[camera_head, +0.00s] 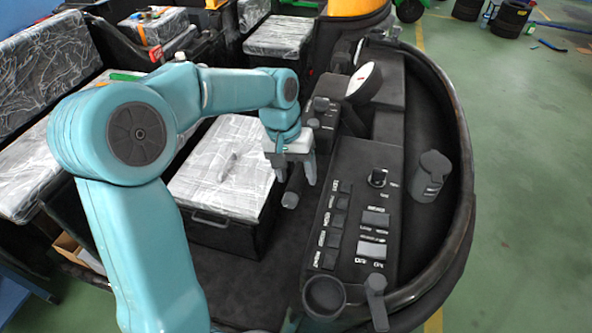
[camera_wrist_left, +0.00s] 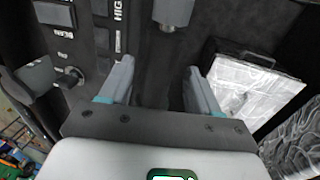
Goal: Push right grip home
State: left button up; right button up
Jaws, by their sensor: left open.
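A dark handlebar grip with a grey end (camera_head: 291,198) sticks out beside the control panel in the head view. The grey end also shows at the top of the left wrist view (camera_wrist_left: 173,12). I cannot tell for certain whether this is the right grip. My left gripper (camera_head: 295,176) points down over the dark bar, its jaws apart. In the left wrist view the two fingers (camera_wrist_left: 158,72) stand on either side of the dark bar, with gaps visible. The gripper hides part of the bar in the head view. My right gripper is not in view.
The control panel (camera_head: 345,215) with switches lies right of the gripper. A seat box with a silver cover (camera_head: 225,160) is close on the left. A dark curved cowl rim (camera_head: 462,170) bounds the right. Green floor (camera_head: 530,190) lies beyond.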

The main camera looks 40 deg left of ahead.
pick_arm(q)
jog(key=shift+w+d+f, duration=0.1)
jog(key=shift+d, duration=0.05)
jog(key=c, duration=0.4)
grip_shut()
jog(key=w+a+p, duration=0.1)
jog(key=w, duration=0.2)
jog(key=shift+a+p, duration=0.4)
jog(key=shift+w+a, duration=0.15)
jog(key=shift+w, duration=0.05)
jog(key=shift+s, duration=0.1)
